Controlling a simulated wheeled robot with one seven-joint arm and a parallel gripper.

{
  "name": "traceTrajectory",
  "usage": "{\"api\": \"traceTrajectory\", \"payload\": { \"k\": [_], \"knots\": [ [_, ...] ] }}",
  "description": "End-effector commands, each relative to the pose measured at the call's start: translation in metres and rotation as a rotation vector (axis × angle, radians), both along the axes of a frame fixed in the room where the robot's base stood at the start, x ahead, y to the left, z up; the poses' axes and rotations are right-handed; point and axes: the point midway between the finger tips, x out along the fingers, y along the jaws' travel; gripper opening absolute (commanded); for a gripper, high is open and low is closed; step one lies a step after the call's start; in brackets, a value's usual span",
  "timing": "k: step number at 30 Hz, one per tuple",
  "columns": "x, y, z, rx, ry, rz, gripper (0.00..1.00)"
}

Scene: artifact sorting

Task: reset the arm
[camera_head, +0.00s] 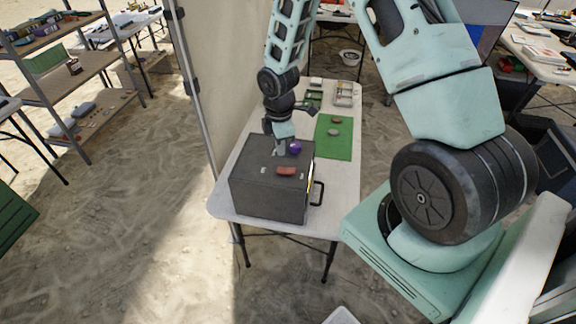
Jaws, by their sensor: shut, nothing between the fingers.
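My arm reaches forward from the right side of the head view and bends down over a white folding table (346,182). My gripper (279,150) points down at the back of the top of a dark grey box (266,192). The fingers look together, with nothing seen between them. Whether they touch the box top cannot be told. A purple object (295,147) is just right of the gripper, and a reddish-brown piece (286,170) lies on the box top.
A green mat (340,149) with small brown and grey pieces lies behind the box. Several small trays (344,94) stand farther back. A black handle (317,192) sticks out at the box's right side. A tent pole (196,95) stands left, and shelves (75,80) beyond.

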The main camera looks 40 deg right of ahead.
Motion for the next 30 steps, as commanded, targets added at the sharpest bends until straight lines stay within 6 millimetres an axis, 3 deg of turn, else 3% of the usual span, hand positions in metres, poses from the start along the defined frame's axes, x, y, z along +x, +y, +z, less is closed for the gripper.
{"api": "traceTrajectory", "payload": {
  "k": [3, 20, 23, 25, 30],
  "knots": [
    [0.000, 0.000, 0.007, 0.000, 0.001, 0.000, 0.00],
    [0.000, 0.004, 0.007, 0.001, -0.001, -0.003, 0.00],
    [-0.001, 0.025, 0.015, 0.005, -0.007, -0.026, 0.00],
    [-0.006, 0.051, 0.026, 0.009, -0.012, -0.060, 0.00],
    [-0.045, 0.134, 0.060, 0.029, -0.018, -0.182, 0.00]
  ]
}}
